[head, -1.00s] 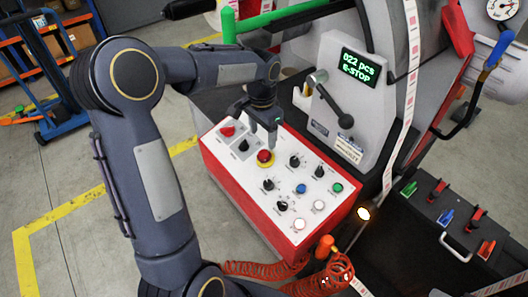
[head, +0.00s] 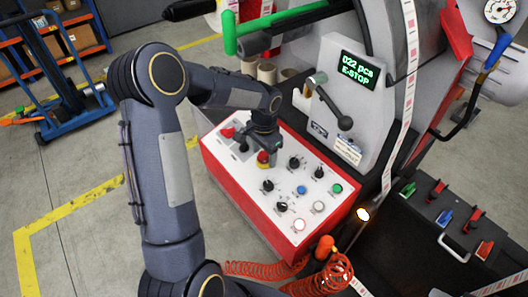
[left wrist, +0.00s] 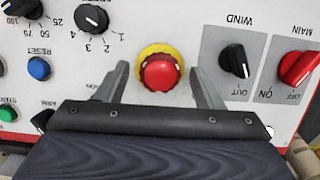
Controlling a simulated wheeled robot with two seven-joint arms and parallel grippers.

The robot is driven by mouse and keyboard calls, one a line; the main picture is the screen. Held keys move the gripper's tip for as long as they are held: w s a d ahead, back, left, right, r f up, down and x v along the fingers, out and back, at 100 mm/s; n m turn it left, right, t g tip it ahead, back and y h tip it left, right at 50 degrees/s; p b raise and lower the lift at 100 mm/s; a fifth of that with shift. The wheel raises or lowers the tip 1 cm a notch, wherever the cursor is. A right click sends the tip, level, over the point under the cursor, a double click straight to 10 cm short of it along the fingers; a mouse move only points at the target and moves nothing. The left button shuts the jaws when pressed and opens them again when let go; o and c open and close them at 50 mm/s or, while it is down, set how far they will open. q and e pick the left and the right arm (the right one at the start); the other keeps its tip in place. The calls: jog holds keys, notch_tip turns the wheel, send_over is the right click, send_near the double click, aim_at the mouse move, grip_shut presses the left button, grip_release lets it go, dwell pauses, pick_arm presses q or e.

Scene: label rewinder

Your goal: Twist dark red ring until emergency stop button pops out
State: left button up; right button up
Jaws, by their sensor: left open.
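The emergency stop button (left wrist: 160,74) is a red mushroom head with a dark red ring (left wrist: 178,66) around it, on a yellow disc (left wrist: 150,51). It sits on the white-topped control panel (head: 238,185). In the head view the button (head: 263,157) is partly covered by my left gripper (head: 262,152). The left wrist view shows my left gripper (left wrist: 162,80) open, one finger on each side of the button, with gaps between fingers and button. The display (head: 359,69) reads "022 pcs E-STOP". My right gripper is not in view.
Close around the button are a red main switch (left wrist: 300,68), a black wind switch (left wrist: 235,62) and several black knobs (left wrist: 92,18). A black lever (head: 344,122) stands behind the panel. Orange coiled hose (head: 262,270) hangs in front.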

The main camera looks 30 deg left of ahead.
pick_arm(q)
jog(key=c, duration=1)
jog(key=m+b, duration=0.2)
jog(key=m, duration=0.1)
jog(key=shift+d+m+t+y, duration=0.1)
jog(key=shift+m+t+y, duration=0.2)
jog(key=shift+y, duration=0.1)
jog(key=shift+s+m+t+y+b, duration=0.1)
jog(key=shift+m+t+y+b, duration=0.15)
jog(key=shift+m, duration=0.8)
jog(key=shift+s+m+t+y+b, duration=0.15)
jog(key=shift+m+t+b, duration=0.15)
jog(key=shift+m, duration=0.75)
jog(key=shift+w, duration=0.1)
jog(key=o, duration=1)
